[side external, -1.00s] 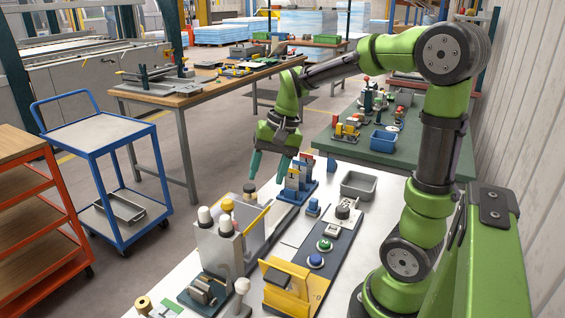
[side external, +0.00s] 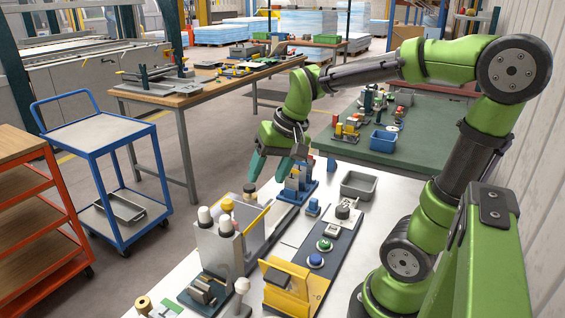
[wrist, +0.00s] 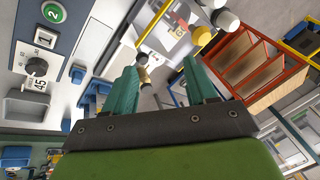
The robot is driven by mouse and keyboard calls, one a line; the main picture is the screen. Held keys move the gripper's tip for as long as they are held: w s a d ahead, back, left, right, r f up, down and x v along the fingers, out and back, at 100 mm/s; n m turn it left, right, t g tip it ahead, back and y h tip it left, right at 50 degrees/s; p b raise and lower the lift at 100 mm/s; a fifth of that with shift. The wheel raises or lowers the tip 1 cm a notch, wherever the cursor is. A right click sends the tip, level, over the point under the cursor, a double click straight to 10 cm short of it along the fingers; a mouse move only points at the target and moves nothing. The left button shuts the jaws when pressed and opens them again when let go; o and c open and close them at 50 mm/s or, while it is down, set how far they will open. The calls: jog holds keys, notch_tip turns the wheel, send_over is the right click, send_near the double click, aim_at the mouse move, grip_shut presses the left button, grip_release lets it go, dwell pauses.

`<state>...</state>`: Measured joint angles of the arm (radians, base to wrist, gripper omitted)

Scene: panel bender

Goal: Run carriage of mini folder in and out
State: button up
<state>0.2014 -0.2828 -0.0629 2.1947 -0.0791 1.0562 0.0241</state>
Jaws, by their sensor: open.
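A grey bench machine (side external: 216,249) with white-topped knobs and a yellow bar (side external: 257,220) stands on the white bench; it looks like the mini folder, but I cannot be sure. It also shows at the top of the wrist view, with the yellow bar (wrist: 155,20) beside it. Its carriage I cannot make out clearly. My gripper (side external: 275,172) hangs above the far end of this machine, open and empty, fingers pointing down. In the wrist view my gripper (wrist: 160,77) has its teal fingers spread, with a dark and yellow knob seen between them.
A blue-based fixture (side external: 297,188) stands close to my gripper on the right. A button panel (side external: 329,246), a yellow block device (side external: 286,287) and a grey tray (side external: 359,186) are on the bench. A blue trolley (side external: 98,133) stands on the floor to the left.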

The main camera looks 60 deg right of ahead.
jog(key=w+d+m+g, duration=0.25)
jog(key=w+d, duration=0.25)
jog(key=d, duration=0.3)
jog(key=shift+m, duration=0.45)
jog(key=f, duration=0.5)
jog(key=w+a+f, duration=0.1)
jog(key=f, duration=0.5)
jog(key=w+a+f, duration=0.1)
jog(key=f, duration=0.4)
jog(key=shift+a+f, duration=0.15)
jog(key=shift+f, duration=0.1)
grip_shut()
